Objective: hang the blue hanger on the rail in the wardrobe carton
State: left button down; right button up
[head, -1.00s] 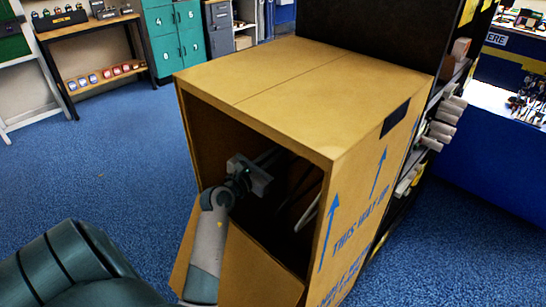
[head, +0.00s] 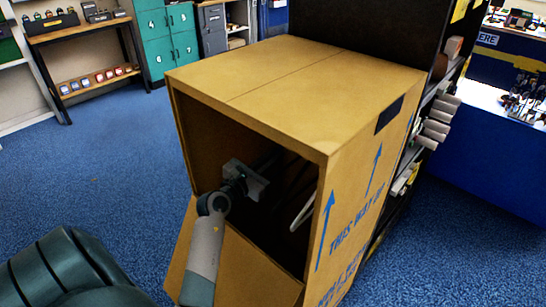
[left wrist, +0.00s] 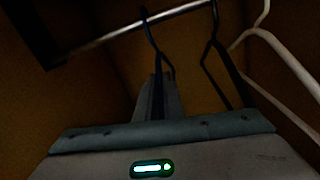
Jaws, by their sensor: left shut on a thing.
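The wardrobe carton (head: 290,88) stands open at the front, with a dark inside. My left gripper (head: 262,178) reaches in through the opening. In the left wrist view its fingers (left wrist: 158,97) are shut on the dark blue hanger (left wrist: 155,50), whose hook points up. The rail (left wrist: 110,36) crosses the upper part of that view. The hook's top overlaps the rail in the picture; I cannot tell whether it rests on it. The hanger's lower part is hidden by my gripper. My right gripper is not in view.
A dark hanger (left wrist: 213,50) and a white hanger (left wrist: 270,40) are close to the right of the held one. The white one also shows in the head view (head: 303,212). A dark shelf unit (head: 355,30) stands behind the carton. Blue floor is free at left.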

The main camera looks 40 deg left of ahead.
pick_arm(q)
jog(key=shift+f, duration=0.1)
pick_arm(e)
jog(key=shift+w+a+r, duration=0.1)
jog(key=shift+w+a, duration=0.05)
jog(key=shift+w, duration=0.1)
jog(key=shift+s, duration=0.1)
pick_arm(q)
jog(key=c, duration=1.8)
grip_release()
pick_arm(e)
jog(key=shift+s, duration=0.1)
